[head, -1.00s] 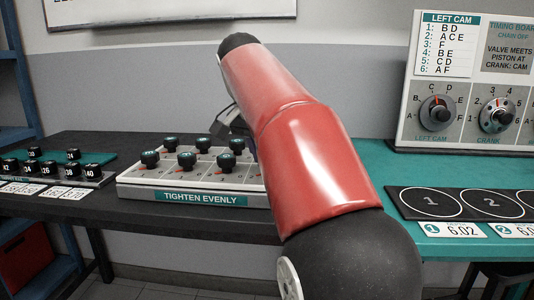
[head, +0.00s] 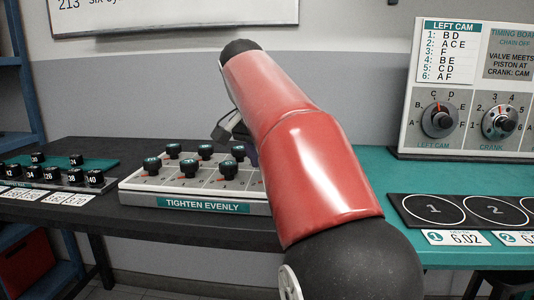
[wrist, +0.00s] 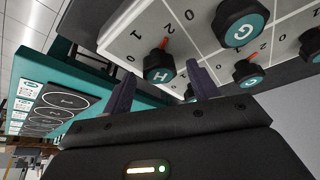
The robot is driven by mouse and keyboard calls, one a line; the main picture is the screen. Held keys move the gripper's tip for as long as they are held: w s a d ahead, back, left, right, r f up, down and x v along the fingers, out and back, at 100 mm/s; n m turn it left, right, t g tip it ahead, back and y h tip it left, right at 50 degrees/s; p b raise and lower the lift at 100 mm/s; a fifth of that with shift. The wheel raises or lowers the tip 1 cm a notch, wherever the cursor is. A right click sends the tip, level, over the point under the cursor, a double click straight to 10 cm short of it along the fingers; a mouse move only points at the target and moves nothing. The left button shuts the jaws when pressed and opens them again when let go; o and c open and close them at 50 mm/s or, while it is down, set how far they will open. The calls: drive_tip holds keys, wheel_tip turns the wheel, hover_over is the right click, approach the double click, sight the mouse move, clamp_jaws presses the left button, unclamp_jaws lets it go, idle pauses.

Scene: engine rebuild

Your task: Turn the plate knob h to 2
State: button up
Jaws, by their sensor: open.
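Plate knob H (wrist: 159,66) is a black knob with a teal cap in the wrist view. A red pointer shows at its edge, beside printed numbers on the pale plate (wrist: 124,46); I cannot tell for sure which number it points at. My gripper (wrist: 163,88) is open, its two dark fingers on either side of knob H in the picture. No contact with the knob is visible. In the head view the plate (head: 140,184) is marked "TIGHTEN EVENLY" and carries several knobs; my red arm covers its right end, and knob H is not identifiable there.
Knob G (wrist: 240,25) and another knob (wrist: 248,75) stand close to the right of knob H in the wrist view. In the head view, a rack of black sockets (head: 75,181) is at the left and a timing board (head: 470,100) at the right.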

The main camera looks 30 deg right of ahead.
drive_tip(key=v, duration=0.7)
drive_tip(key=shift+a+r, duration=0.15)
drive_tip(key=shift+r, duration=0.1)
drive_tip(key=shift+s, duration=0.1)
drive_tip(key=s+a+f+n+t+y, duration=0.1)
drive_tip(key=s+a+f+n, duration=0.2)
drive_tip(key=s+f, duration=0.3)
drive_tip(key=s+a+f+n+t+y, duration=0.1)
drive_tip(key=s+a+f+n, duration=0.2)
drive_tip(key=f, duration=1.1)
drive_tip(key=s+a+f+n+t+y, duration=0.1)
drive_tip(key=s+a+f+n, duration=0.3)
drive_tip(key=s+f, duration=0.5)
drive_tip(key=shift+f+n+y, duration=0.4)
drive_tip(key=shift+f+n, duration=0.3)
drive_tip(key=shift+n, duration=0.3)
drive_tip(key=shift+s+a, duration=0.1)
